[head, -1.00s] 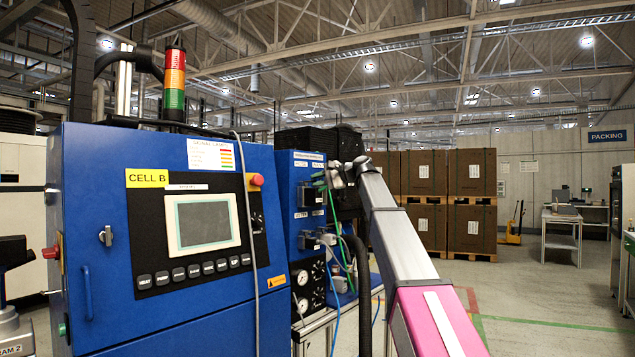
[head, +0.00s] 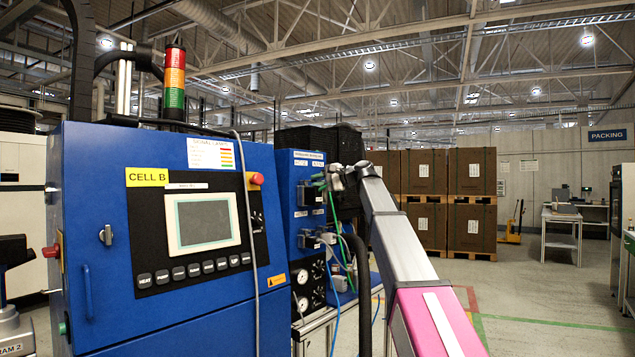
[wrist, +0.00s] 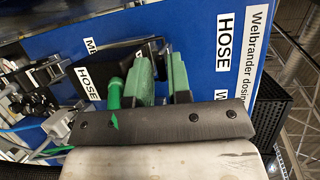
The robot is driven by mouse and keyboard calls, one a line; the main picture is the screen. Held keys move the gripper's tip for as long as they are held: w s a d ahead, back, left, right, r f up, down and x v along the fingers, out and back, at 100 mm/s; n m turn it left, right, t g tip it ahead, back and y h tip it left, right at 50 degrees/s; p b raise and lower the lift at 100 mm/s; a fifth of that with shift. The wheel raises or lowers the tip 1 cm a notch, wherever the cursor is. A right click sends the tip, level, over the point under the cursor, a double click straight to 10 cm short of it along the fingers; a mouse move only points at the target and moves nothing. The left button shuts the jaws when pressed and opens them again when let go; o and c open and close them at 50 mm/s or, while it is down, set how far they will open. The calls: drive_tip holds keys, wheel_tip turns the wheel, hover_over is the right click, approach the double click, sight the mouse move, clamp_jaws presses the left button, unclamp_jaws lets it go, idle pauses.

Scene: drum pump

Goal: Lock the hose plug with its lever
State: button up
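The hose socket (wrist: 93,77) is a black block marked HOSE on the blue dosing unit. It sits just left of my fingers in the wrist view. A green hose end (wrist: 112,91) shows in front of the block, close beside my left finger. The lever and the plug's seating cannot be made out clearly. My gripper (wrist: 167,72) has two green fingers standing apart with a narrow gap. I see nothing clearly held in the gap. In the head view my gripper (head: 321,184) is small, at the unit's upper right side.
The blue dosing unit (head: 303,247) carries gauges and fittings below my gripper. A blue machine cabinet (head: 100,170) marked CELL B stands left of it. Thin hoses hang in front of the unit. Brown crates (head: 425,172) stand behind; the floor at right is open.

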drive_tip(key=v, duration=1.1)
drive_tip(key=shift+f, duration=0.15)
drive_tip(key=s+d+f+h, duration=0.2)
drive_tip(key=f+h, duration=0.2)
drive_tip(key=f, duration=1.8)
drive_tip(key=s+d+f+h, duration=0.2)
drive_tip(key=s+f+h, duration=0.15)
drive_tip(key=f, duration=1.95)
drive_tip(key=s+d+f+n+g+h, duration=0.1)
drive_tip(key=s+d+f+h, duration=0.1)
drive_tip(key=s+f, duration=0.6)
drive_tip(key=s+d+f+n+g+h, duration=0.1)
drive_tip(key=s+d+f+h, duration=0.2)
drive_tip(key=s+f, duration=0.6)
drive_tip(key=s+d+f+n+g+h, duration=0.1)
drive_tip(key=s+d+f+g+h, duration=0.1)
drive_tip(key=s+f, duration=0.6)
wheel_tip(320, 180, down, 7)
drive_tip(key=shift+s+d+r+n+h, duration=0.1)
drive_tip(key=shift+s+d+n+h, duration=0.35)
drive_tip(key=shift+d, duration=0.55)
drive_tip(key=shift+w, duration=0.15)
